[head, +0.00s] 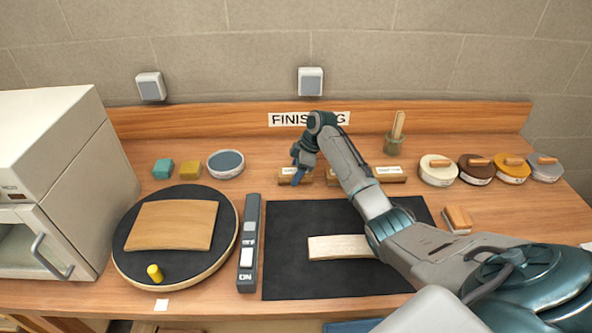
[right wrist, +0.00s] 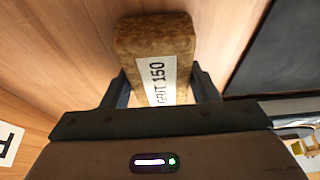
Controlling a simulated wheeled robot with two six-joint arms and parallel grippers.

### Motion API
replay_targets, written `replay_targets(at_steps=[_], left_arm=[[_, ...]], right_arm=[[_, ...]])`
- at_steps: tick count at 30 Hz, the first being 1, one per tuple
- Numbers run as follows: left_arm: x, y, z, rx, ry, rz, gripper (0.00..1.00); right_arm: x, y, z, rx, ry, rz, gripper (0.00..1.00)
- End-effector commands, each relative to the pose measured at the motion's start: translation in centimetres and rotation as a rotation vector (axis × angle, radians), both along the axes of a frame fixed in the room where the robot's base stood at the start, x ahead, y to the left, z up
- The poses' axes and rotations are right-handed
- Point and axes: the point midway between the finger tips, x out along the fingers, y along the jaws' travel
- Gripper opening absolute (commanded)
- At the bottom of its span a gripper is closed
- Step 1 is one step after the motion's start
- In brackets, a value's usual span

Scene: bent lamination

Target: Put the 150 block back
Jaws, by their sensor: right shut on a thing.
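The 150 block (right wrist: 155,45) is a brown sanding block with a white label reading GRIT 150. My right gripper (right wrist: 160,92) is shut on it, with one dark finger on each side. In the head view the gripper (head: 299,175) is at the left end of a row of brown blocks at the back of the bench, and the held block (head: 286,175) shows beside the fingers. I cannot tell whether the block touches the bench. Another block (head: 390,174) lies at the right of the row. My arm partly hides the middle block (head: 333,179). My left gripper is not in view.
A black mat (head: 290,220) bears a pale curved strip (head: 338,247). A round turntable (head: 128,270) with a curved panel (head: 172,225) is at the left. Several round tins (head: 437,172) stand at the back right. A cup (head: 392,146) is behind the blocks.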

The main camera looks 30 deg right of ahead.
Motion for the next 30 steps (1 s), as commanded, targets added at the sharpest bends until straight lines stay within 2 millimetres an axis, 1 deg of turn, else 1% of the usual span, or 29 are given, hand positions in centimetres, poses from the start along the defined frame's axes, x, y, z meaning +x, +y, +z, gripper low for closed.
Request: replay_targets(at_steps=[6,7,9,10,16,18,20,23,30], left_arm=[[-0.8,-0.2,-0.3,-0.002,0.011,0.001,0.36],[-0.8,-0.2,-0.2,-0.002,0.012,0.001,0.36],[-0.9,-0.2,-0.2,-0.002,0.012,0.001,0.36],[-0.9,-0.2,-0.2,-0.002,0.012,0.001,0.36],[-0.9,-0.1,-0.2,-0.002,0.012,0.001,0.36],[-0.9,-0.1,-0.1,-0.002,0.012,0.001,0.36],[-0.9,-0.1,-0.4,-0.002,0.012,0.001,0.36],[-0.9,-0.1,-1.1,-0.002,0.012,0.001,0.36],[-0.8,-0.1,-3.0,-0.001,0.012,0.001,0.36]], right_arm=[[0.0,0.0,-0.4,0.0,0.001,0.0,0.36],[0.0,0.0,-0.3,0.0,0.001,0.0,0.6],[0.0,0.0,-0.3,0.0,0.001,0.0,0.74],[0.0,0.0,-0.3,0.0,0.001,0.0,0.76],[0.0,0.0,-0.2,0.0,0.001,0.0,0.76],[0.0,0.0,0.1,0.0,0.0,0.0,0.76],[-0.1,-0.2,0.3,-0.001,-0.001,0.001,0.76],[-0.3,-0.7,1.6,-0.001,-0.004,0.001,0.76],[-1.3,-2.4,6.4,-0.001,-0.004,0.0,0.76]])
